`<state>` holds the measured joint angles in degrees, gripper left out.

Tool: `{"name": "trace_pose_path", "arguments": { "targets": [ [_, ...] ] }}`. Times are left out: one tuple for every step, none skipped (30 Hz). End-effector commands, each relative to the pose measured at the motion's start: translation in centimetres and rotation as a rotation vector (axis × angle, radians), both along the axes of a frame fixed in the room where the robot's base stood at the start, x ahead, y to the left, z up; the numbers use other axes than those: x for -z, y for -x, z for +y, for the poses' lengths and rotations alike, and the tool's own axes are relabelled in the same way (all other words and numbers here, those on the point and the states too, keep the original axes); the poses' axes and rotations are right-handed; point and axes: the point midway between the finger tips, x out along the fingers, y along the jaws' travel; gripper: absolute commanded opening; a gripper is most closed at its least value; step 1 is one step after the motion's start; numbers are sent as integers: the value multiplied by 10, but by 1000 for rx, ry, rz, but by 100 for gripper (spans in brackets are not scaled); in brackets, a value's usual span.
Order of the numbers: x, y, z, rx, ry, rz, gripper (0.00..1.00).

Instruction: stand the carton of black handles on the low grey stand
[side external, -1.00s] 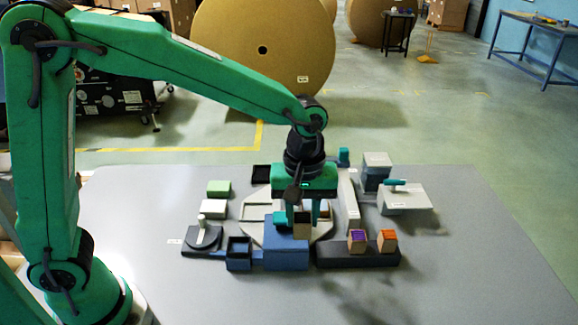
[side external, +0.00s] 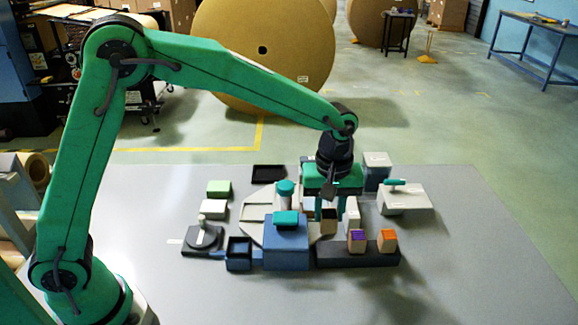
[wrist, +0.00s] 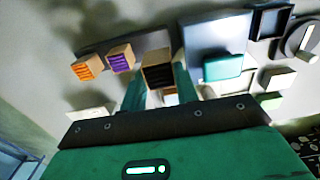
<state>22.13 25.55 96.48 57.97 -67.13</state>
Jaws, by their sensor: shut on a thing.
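The kraft carton with black handles (side external: 328,222) is between the fingers of my gripper (side external: 331,207), which is shut on it. In the wrist view the carton's dark striped face (wrist: 158,75) shows between my two green fingers. The low dark grey stand (side external: 340,258) is a long bar at the front. A carton with a purple top (side external: 357,241) and one with an orange top (side external: 387,240) stand on its middle and right. The held carton appears behind and above the stand's left end; I cannot tell its exact height.
A blue block (side external: 286,250) with a teal top stands close to the left of the held carton. A teal-capped post (side external: 286,190) rises behind it. A white block (side external: 351,215) is close on the right. A grey box with a teal handle (side external: 402,200) is further right. The front table (side external: 420,295) is clear.

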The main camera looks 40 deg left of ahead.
Motion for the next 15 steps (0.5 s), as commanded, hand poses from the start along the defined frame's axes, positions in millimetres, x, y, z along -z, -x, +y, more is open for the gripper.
{"name": "trace_pose_path", "arguments": {
  "targets": [
    [2,0,0,0,-1,1,8],
    [3,0,0,0,0,0,8],
    [5,0,0,0,0,0,8],
    [6,0,0,0,0,0,8],
    [8,0,0,0,-1,1,8],
    [10,0,0,0,-1,1,8],
    [12,0,0,0,0,1,8],
    [14,0,0,0,0,1,8],
    [17,0,0,0,-1,1,8],
    [19,0,0,0,-1,1,8],
    [22,0,0,0,-1,2,8],
    [24,1,0,0,-1,2,8],
    [26,1,0,0,-1,2,8],
    [28,1,0,0,-1,2,8],
    [31,1,0,0,-1,1,8]
  ]
}}
